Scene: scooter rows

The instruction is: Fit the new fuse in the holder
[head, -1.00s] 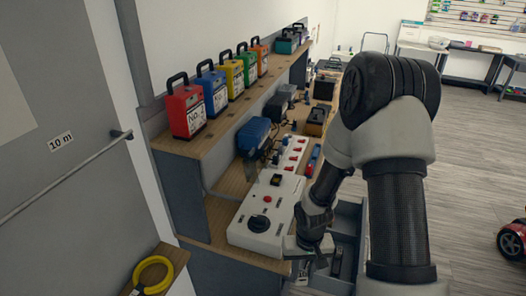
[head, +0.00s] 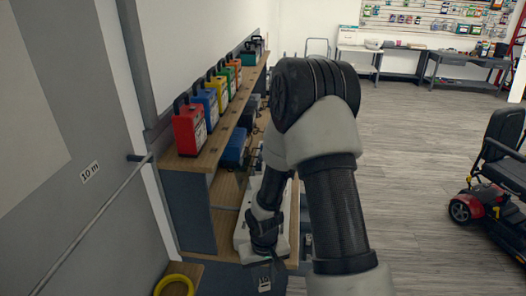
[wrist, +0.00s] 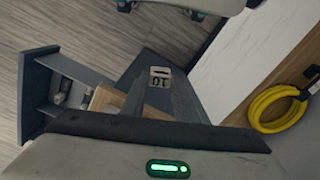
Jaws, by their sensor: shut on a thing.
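My gripper (head: 264,256) hangs low at the near end of the bench, small and partly hidden by my arm in the head view. The white test panel (head: 242,236) on the bench is mostly covered by my arm. No fuse holder can be told apart on it.
Coloured cases, the nearest one red (head: 188,128), line the shelf. A scooter (head: 490,185) stands right, with open floor between.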

